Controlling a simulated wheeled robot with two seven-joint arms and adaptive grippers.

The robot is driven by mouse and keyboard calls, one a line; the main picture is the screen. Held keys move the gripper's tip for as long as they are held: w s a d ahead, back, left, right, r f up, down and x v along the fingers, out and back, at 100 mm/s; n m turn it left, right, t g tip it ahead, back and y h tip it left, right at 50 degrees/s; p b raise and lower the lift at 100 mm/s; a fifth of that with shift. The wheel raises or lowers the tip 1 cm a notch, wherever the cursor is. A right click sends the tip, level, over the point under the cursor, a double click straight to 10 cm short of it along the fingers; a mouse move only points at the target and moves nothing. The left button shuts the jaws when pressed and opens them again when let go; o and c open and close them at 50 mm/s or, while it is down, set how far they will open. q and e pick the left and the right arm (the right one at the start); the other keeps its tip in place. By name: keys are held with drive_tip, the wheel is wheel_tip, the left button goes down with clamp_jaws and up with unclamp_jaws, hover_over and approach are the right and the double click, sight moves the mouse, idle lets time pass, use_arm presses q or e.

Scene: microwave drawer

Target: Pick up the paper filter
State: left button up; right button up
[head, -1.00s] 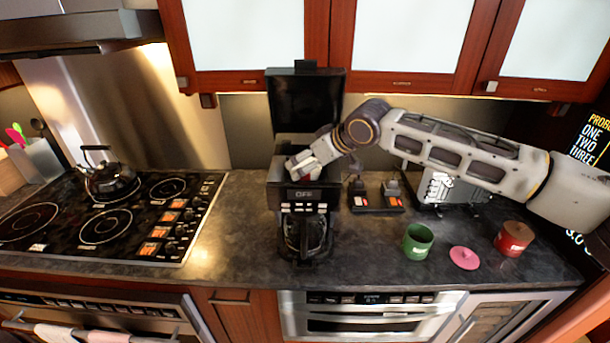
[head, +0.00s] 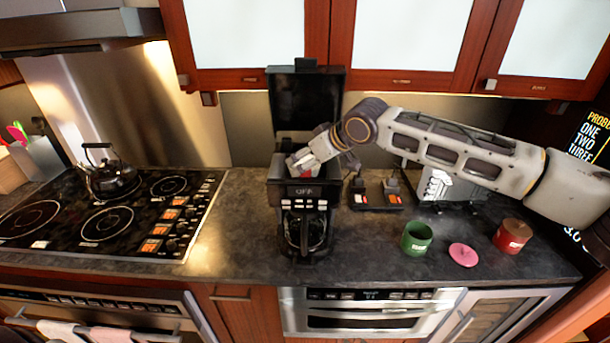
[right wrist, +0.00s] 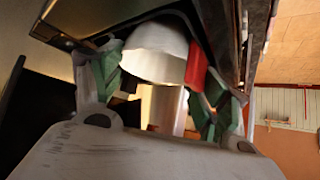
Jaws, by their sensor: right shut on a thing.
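The white paper filter (right wrist: 157,52) shows in the right wrist view as a pale, rounded cup shape between the green-padded fingers of my right gripper (right wrist: 163,82). My right gripper is shut on it. In the head view, my right gripper (head: 300,160) is at the top opening of the black coffee maker (head: 303,200), whose lid (head: 304,97) stands open. The filter cannot be made out clearly in the head view, where the gripper and the machine's rim hide it. A red piece (right wrist: 197,66) lies beside the filter in the wrist view. My left gripper is not in view.
A glass carafe (head: 304,232) sits in the coffee maker. To its right are a black tray (head: 375,203), a green mug (head: 416,238), a pink disc (head: 463,255) and a red canister (head: 513,236). A kettle (head: 112,180) stands on the stove at left. Cabinets hang above.

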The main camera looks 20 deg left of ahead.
drive_tip(key=shift+w+d+f, duration=0.2)
drive_tip(key=shift+f, duration=0.2)
drive_tip(key=shift+w+a+r, duration=0.1)
drive_tip(key=shift+w+r, duration=0.05)
drive_tip(key=shift+r, duration=0.6)
drive_tip(key=shift+c, duration=0.2)
wheel_tip(320, 180, up, 9)
drive_tip(key=b, duration=0.1)
drive_tip(key=shift+f+b, duration=0.15)
drive_tip(key=shift+b, duration=0.25)
